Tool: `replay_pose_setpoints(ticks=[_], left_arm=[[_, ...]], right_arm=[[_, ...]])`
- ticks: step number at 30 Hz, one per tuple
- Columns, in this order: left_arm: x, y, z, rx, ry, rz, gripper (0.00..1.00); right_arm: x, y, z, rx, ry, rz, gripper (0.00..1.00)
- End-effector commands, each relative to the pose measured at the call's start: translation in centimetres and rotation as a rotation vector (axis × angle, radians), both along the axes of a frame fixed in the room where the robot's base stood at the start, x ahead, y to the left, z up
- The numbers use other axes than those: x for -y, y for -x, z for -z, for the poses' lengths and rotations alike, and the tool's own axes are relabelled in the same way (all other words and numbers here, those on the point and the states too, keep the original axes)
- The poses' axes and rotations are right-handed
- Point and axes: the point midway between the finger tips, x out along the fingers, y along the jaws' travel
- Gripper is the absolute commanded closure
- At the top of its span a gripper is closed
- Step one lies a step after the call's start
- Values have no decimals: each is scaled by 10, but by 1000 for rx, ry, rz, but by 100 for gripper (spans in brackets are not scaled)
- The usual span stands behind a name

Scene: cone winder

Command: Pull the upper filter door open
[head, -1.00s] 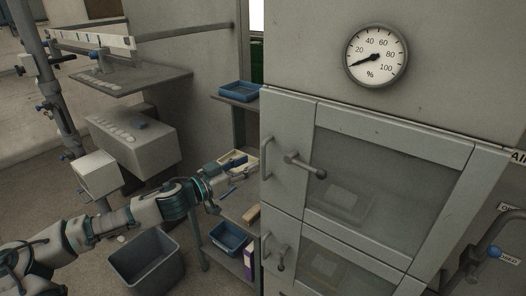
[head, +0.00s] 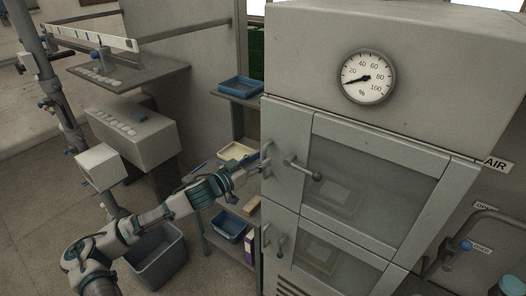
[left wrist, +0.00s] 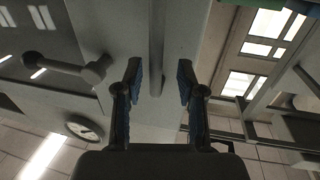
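The upper filter door (head: 372,184) is a grey framed panel with a dark window, and it looks closed. Its upright bar handle (head: 267,158) is on the left edge. A latch lever (head: 303,168) with a round knob sits just right of it. My left gripper (head: 259,172) is at the handle. In the left wrist view, which looks turned over, the open fingers (left wrist: 158,84) have blue pads. The handle bar (left wrist: 156,45) runs between them, with a gap on each side. The latch lever (left wrist: 66,66) lies to the left there. My right gripper is in neither view.
A lower door (head: 325,262) with its own handle is below. A round gauge (head: 367,77) is above. A shelf rack with blue trays (head: 240,86) stands left of the cabinet, close to my left arm. A grey bin (head: 158,262) is on the floor.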

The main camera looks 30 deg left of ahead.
Motion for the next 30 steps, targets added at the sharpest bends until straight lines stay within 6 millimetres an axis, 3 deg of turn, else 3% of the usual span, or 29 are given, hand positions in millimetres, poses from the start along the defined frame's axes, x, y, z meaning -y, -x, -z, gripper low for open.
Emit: replay_pose_setpoints(ticks=[6, 15, 16, 20, 21, 30], left_arm=[[8, -18, -2, 1, 0, 2, 61], [9, -20, 0, 0, -3, 2, 61], [9, -20, 0, 0, -2, 2, 64], [8, -20, 0, 0, -1, 2, 96], [7, -20, 0, 0, -1, 2, 100], [7, -21, 0, -1, 0, 0, 100]], right_arm=[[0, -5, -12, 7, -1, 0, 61], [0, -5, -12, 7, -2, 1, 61], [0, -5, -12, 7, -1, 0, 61], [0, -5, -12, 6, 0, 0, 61], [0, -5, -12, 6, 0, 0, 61], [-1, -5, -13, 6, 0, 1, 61]])
